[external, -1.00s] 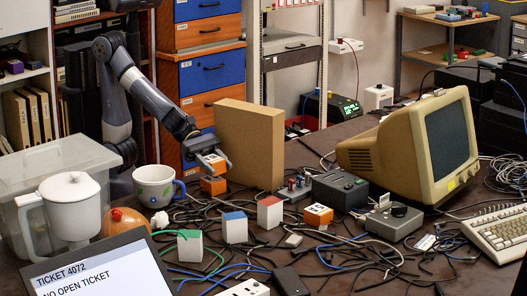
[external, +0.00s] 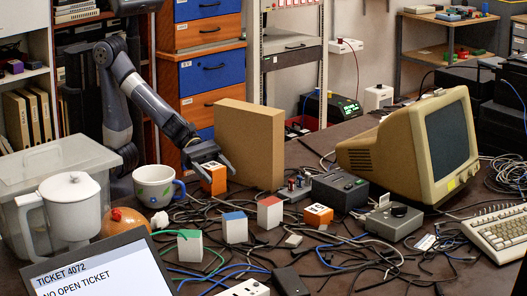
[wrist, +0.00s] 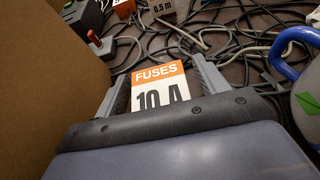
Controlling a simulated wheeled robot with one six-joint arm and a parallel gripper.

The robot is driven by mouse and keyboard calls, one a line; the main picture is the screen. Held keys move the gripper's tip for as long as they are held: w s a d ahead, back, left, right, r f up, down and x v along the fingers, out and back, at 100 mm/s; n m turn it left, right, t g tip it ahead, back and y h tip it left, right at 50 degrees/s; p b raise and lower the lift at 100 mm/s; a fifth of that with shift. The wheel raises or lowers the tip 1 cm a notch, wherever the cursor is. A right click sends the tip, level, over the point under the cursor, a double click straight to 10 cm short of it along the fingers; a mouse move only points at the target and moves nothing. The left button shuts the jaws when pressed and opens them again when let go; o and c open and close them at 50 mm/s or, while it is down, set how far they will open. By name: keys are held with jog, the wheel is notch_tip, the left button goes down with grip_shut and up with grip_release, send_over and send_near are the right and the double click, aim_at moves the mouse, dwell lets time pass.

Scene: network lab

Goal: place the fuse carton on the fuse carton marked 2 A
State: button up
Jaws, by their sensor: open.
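An orange-and-white fuse carton (external: 214,180) stands on the table by the big cardboard box. In the wrist view its label reads "FUSES 10 A" (wrist: 160,84). My gripper (external: 217,172) is open, its fingers on either side of this carton; the wrist view shows both fingers (wrist: 162,82) flanking it. I cannot tell whether they touch it. Another orange-and-white carton (external: 318,215) stands to the right, beyond the red-topped block; its marking is too small to read. The lower part of the 10 A label is hidden by my gripper body.
The tall cardboard box (external: 249,145) stands close beside the gripper. A white mug with a blue handle (external: 154,185) is to the left. White blocks with red (external: 270,212), blue (external: 235,227) and green (external: 190,245) tops stand in front among many loose cables.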

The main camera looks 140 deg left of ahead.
jog(key=shift+r, duration=0.1)
jog(key=shift+r+p, duration=0.25)
jog(key=shift+p, duration=0.1)
jog(key=p+v, duration=0.5)
jog(key=v, duration=0.7)
jog(key=shift+p, duration=0.35)
jog(key=shift+f, duration=0.2)
jog(key=b+x, duration=0.5)
jog(key=x, duration=0.7)
jog(key=shift+w+r+b, duration=0.1)
jog(key=shift+b, duration=0.3)
jog(key=shift+r, duration=0.3)
jog(key=shift+f, duration=0.15)
